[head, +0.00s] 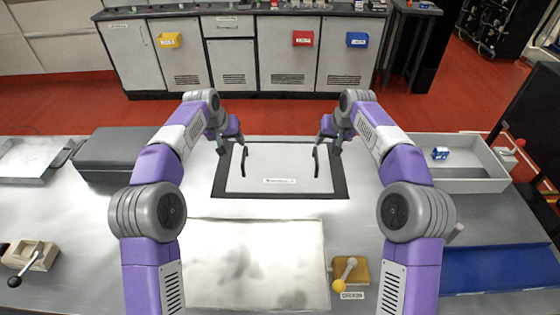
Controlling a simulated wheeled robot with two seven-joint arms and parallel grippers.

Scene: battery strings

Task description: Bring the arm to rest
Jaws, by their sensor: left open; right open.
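My two purple and grey arms reach forward over the metal table. My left gripper (231,143) is open at the far left corner of a white panel (280,168) in a black frame. My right gripper (328,143) is open at the far right corner of the same panel. I see nothing held in either gripper. The panel has a dark upright handle at each side, just in front of the grippers. Whether the fingers touch anything cannot be told from this view.
A grey tray (465,185) with a small blue item (440,153) stands at the right, near a blue mat (500,268). A dark grey box (105,155) is at the left.

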